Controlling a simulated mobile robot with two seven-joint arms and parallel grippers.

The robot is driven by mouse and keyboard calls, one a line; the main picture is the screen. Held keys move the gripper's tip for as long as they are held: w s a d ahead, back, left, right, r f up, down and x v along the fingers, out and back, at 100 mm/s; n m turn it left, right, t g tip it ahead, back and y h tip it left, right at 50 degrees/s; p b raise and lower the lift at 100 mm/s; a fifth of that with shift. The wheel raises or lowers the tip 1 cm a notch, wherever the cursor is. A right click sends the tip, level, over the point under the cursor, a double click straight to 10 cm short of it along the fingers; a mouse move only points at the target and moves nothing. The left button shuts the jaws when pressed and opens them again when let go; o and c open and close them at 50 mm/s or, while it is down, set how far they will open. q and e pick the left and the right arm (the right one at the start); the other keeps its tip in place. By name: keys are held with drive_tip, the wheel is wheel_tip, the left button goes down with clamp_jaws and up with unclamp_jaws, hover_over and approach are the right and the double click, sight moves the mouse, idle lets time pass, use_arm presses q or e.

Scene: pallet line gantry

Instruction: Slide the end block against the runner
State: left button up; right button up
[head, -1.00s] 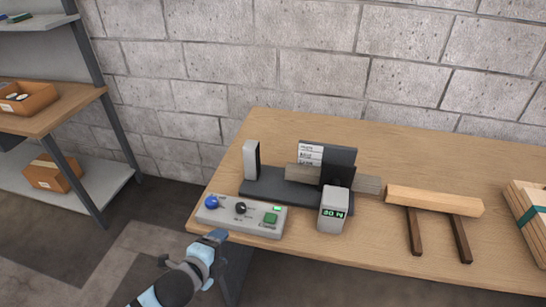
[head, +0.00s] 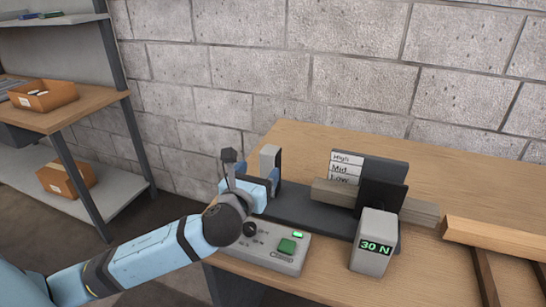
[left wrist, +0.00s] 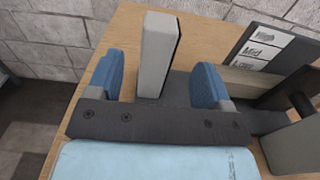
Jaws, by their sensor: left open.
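The end block (head: 270,160), a light grey upright block, stands at the left end of a dark base (head: 300,212). My left gripper (head: 251,178) is open beside it in the head view. In the left wrist view the end block (left wrist: 158,55) shows upright between the two blue fingers, with a gap on each side; how deep it sits between them I cannot tell. The runner (head: 332,190), a greyish wooden bar, lies to the right, apart from the block, partly hidden behind a black plate. My right gripper is not in view.
A control box (head: 285,247) with a green button sits in front, partly covered by my left arm. A grey "30 N" display (head: 375,243) stands front right. A High/Mid/Low panel (head: 368,170) rises behind the runner. A wooden beam (head: 495,240) lies at right.

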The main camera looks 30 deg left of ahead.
sight(267, 161)
use_arm(q)
drive_tip(key=b+x, duration=0.1)
drive_tip(key=x, duration=0.7)
drive_tip(key=shift+d+f, duration=0.1)
drive_tip(key=shift+w, duration=0.4)
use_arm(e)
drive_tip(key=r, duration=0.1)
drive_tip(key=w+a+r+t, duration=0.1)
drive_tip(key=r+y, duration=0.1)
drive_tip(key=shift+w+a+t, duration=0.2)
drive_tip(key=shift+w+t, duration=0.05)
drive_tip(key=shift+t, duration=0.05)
use_arm(q)
drive_tip(key=c, duration=1.3)
drive_tip(key=d+p, duration=0.1)
drive_tip(key=d, duration=0.2)
drive_tip(key=w+d+p, duration=0.1)
drive_tip(key=d+p, duration=0.1)
drive_tip(key=w+d+p, duration=0.1)
drive_tip(key=d+p, duration=0.1)
drive_tip(key=d, duration=0.1)
drive_tip(key=shift+d, duration=0.35)
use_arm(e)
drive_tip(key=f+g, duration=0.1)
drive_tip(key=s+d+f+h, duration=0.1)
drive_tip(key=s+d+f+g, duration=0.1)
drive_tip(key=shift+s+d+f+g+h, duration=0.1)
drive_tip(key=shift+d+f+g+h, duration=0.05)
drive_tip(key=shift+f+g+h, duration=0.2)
